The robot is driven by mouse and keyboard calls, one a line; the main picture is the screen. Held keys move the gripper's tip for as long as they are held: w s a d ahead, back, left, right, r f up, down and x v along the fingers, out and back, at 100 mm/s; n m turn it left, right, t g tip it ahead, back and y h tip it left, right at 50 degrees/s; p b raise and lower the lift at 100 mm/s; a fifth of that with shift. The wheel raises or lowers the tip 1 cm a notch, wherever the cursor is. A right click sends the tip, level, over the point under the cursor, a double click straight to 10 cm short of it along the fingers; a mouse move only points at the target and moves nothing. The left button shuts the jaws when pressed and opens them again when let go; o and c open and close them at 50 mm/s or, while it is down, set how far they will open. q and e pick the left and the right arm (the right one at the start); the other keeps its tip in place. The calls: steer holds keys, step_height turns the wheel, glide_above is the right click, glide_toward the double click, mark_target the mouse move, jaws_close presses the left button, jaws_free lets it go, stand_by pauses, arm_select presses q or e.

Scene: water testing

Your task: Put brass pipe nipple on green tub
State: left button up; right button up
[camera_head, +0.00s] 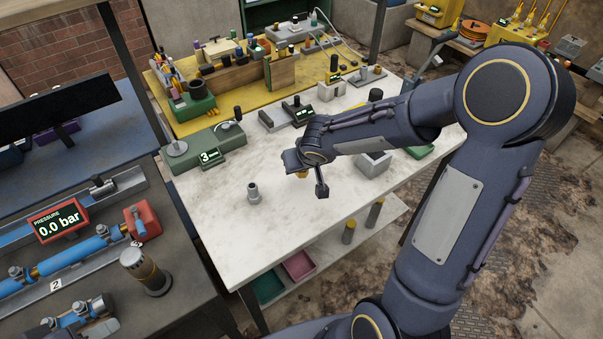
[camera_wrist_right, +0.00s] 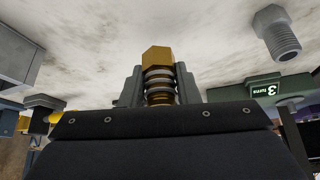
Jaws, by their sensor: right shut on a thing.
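My right gripper (camera_head: 306,175) is above the white table, in the middle of the head view. It is shut on the brass pipe nipple (camera_wrist_right: 157,58), whose hex end and ringed shank show between the fingers in the wrist view. In the head view only a small bit of brass (camera_head: 301,174) shows below the gripper. A green tub (camera_head: 267,286) sits on the low shelf under the table, beside a pink tub (camera_head: 299,265). Another green container (camera_head: 421,152) on the table at the right is partly hidden by my arm. My left gripper is out of view.
A grey threaded fitting (camera_head: 254,194) stands on the table, left of the gripper. A grey open box (camera_head: 374,165) is to the right. A green device reading "3 turns" (camera_head: 205,146) stands at the left edge. The table's front middle is clear.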

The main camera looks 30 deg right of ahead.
mark_target(302, 182)
steer(key=shift+w+f, duration=0.2)
steer(key=shift+f, duration=0.2)
steer(key=shift+f+b, duration=0.4)
steer(key=shift+f, duration=1.05)
steer(key=shift+f+b, duration=0.25)
steer(key=shift+b, duration=0.05)
steer(key=o, duration=1)
steer(key=shift+r, duration=0.1)
